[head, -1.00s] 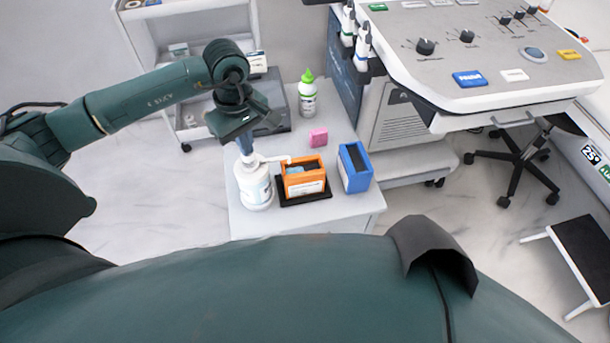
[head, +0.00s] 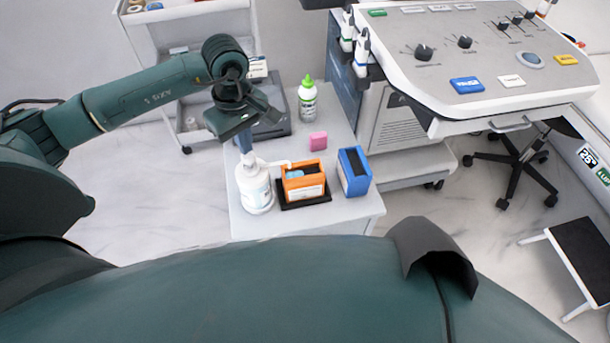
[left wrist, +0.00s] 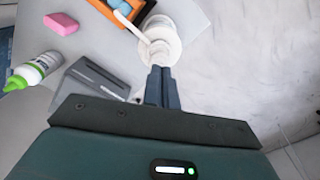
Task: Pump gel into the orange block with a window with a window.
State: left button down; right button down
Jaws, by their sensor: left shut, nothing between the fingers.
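The white gel pump bottle (head: 255,192) stands upright at the left front of the small white table. Its spout points right, over the orange block with a window (head: 304,190), which sits on a black tray (head: 290,207) and has light-blue gel in its opening. My left gripper (head: 246,152) is shut and empty, pointing down at the pump head. In the left wrist view the closed fingers (left wrist: 162,70) are at the pump head (left wrist: 158,45); whether they touch it I cannot tell. The orange block (left wrist: 115,12) shows there at the top edge. My right gripper is not in view.
A blue block (head: 354,171) stands right of the orange one. A pink block (head: 318,141), a green-capped bottle (head: 307,102) and a grey device (head: 275,128) are behind. A large console (head: 480,60) stands at the right, a white trolley (head: 180,40) behind left.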

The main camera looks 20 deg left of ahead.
pick_arm(q)
jog(key=shift+r, duration=0.1)
dwell(0.5)
notch_tip(320, 180, up, 6)
jog(key=p, duration=0.3)
dwell(0.6)
